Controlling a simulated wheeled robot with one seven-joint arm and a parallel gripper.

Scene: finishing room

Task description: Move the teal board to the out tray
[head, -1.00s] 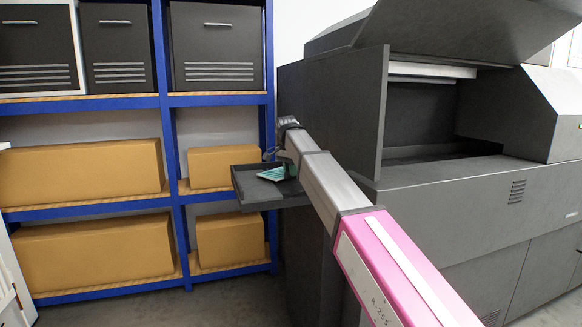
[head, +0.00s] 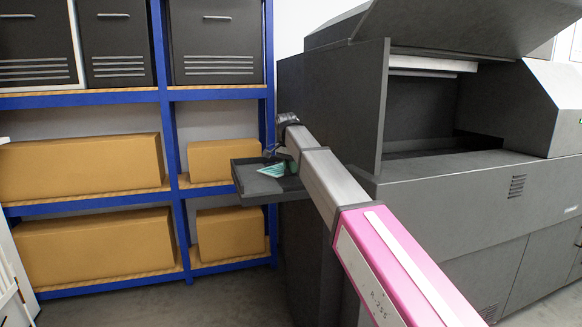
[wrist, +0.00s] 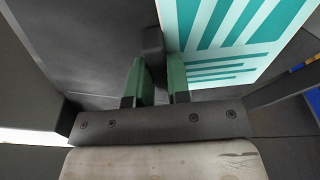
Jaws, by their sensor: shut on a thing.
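The teal board (head: 272,171) shows in the head view as a small teal and pale patch at the dark tray (head: 247,184) on the machine's left side. In the wrist view the board (wrist: 240,35) is white with teal stripes and lies at the upper right. My gripper (wrist: 156,64) has green fingers shut at the board's near left edge, on a small dark piece beside it. In the head view my gripper (head: 278,154) is over the tray, partly hidden by my arm. I cannot tell whether the board touches the tray floor.
A large grey machine (head: 465,205) with a raised lid fills the right side. A blue shelf rack (head: 85,197) with cardboard boxes (head: 80,165) and dark cases (head: 215,45) stands at the left, close to the tray. Some bare floor shows below.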

